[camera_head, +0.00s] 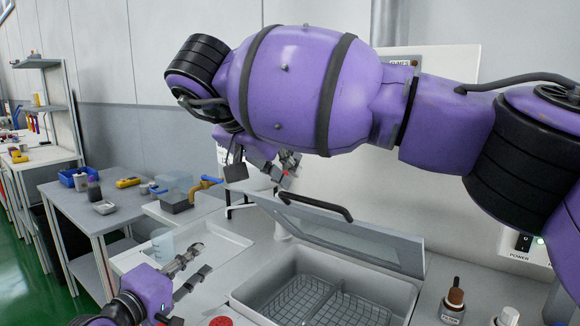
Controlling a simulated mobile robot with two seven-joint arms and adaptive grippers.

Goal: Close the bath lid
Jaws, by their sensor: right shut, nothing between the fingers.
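The bath (404,297) is a grey basin at the lower middle, with wire baskets inside. Its lid (350,238) stands open, tilted up at the back of the basin. A black bar handle (316,204) runs along the lid's upper edge. My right gripper (280,172) hangs above and left of the handle, apart from it, shut and empty. My purple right arm crosses the top of the view and partly covers this gripper. My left gripper (197,262) is at the lower left, left of the bath, with its fingers apart and nothing seen between them.
A brown bottle (453,302) stands right of the bath. A red round item (221,321) is at the front left. A translucent beaker (163,246) stands in a white tray (232,243) by my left gripper. A side table (75,196) with a blue bin is further left.

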